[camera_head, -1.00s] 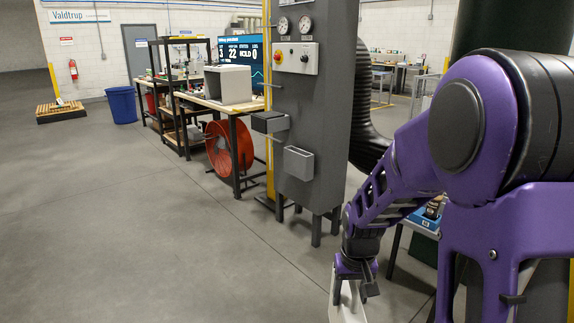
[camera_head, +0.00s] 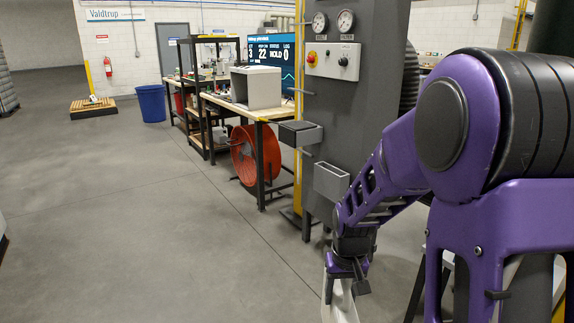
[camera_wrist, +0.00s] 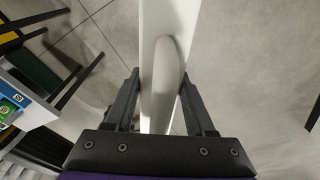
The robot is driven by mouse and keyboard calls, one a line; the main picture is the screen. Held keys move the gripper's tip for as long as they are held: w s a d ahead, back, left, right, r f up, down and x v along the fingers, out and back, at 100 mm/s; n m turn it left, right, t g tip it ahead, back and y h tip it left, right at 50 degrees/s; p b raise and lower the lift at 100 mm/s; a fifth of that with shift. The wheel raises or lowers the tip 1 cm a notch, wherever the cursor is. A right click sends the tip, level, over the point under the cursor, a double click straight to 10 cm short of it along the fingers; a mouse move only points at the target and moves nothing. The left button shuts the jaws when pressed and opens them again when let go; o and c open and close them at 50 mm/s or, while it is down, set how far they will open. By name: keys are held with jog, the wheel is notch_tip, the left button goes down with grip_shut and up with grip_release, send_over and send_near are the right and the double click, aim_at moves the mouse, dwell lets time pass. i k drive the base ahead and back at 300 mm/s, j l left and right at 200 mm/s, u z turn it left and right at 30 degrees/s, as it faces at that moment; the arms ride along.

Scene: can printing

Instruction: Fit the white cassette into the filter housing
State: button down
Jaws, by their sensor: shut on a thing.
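My gripper (camera_head: 347,277) hangs low at the lower right of the head view, pointing down. It is shut on the white cassette (camera_head: 340,303), which shows below the fingers and runs off the bottom edge. In the wrist view my gripper (camera_wrist: 160,92) has its two dark fingers on either side of a raised grip on the white cassette (camera_wrist: 152,22). The grey machine cabinet (camera_head: 350,100) stands ahead of my arm, with an open-topped grey box (camera_head: 331,182) and a dark-lidded box (camera_head: 300,133) on its front. I cannot tell which part is the filter housing.
A blue bin (camera_head: 151,103) and a wooden pallet (camera_head: 93,108) lie further back. The floor (camera_head: 130,220) at left is clear.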

aim_at(329, 181)
jog(key=i+u, duration=0.15)
jog(key=i, duration=0.8)
jog(key=i+j+z, duration=0.15)
jog(key=i+z, duration=0.15)
jog(key=i+j+z, duration=0.25)
jog(key=i, duration=0.2)
jog(key=i+j+z, duration=0.2)
jog(key=z, duration=0.2)
jog(key=i+j+z, duration=0.65)
jog(key=z, duration=0.15)
jog(key=j, duration=0.1)
